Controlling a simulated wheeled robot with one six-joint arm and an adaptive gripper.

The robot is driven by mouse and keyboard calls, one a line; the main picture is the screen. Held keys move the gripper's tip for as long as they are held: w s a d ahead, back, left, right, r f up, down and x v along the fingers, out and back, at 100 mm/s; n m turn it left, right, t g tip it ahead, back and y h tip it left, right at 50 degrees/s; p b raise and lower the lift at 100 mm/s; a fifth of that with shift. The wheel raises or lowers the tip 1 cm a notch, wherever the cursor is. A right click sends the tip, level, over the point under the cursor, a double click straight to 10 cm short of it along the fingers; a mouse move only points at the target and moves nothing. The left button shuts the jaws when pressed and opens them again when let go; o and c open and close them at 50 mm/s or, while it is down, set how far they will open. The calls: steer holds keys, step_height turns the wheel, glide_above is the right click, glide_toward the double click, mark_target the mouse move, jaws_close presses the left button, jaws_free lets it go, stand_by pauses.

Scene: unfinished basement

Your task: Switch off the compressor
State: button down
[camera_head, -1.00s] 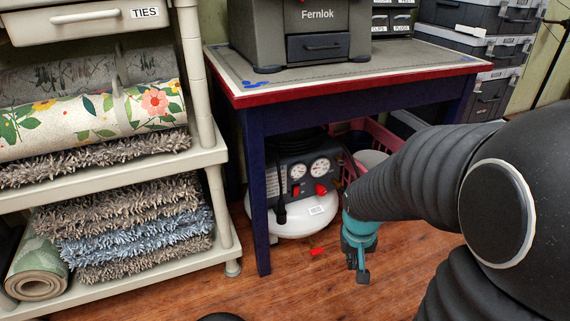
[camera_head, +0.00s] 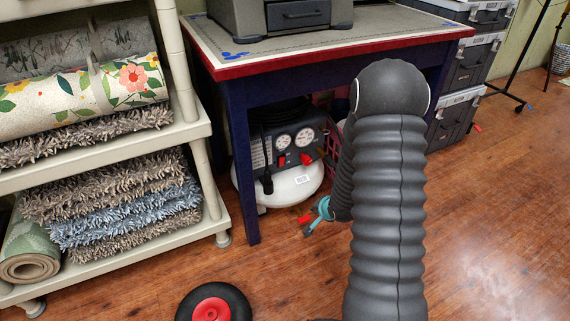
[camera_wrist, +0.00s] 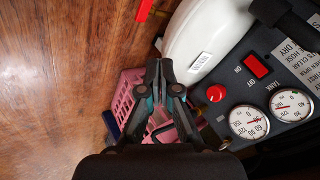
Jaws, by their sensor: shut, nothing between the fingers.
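The compressor (camera_head: 292,188) stands on the floor under the blue table, a white tank with a dark panel and two round gauges. My gripper (camera_wrist: 159,66) is shut and empty, left of the panel in the wrist view and apart from the switch. In the head view my teal gripper (camera_head: 314,224) is low, in front and right of the tank, partly hidden by my arm.
The blue table (camera_head: 240,165) has a leg left of the compressor and a red-edged top above it. A pink crate (camera_wrist: 124,98) is beside the compressor.

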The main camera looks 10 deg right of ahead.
steer(key=w+a+r+m+t+y, duration=0.2)
steer(key=w+r+m+t, duration=0.3)
steer(key=r, duration=0.3)
steer(key=shift+w+a, duration=0.7)
steer(key=shift+a, duration=0.05)
steer(key=b, duration=0.1)
glide_toward(281, 161)
step_height(281, 161, down, 4)
steer(key=w, duration=0.5)
steer(key=shift+a+r, duration=0.35)
steer(key=shift+w+a+r, duration=0.1)
steer(key=shift+w+a, duration=0.05)
steer(key=shift+w, duration=0.35)
steer(key=shift+r, duration=0.1)
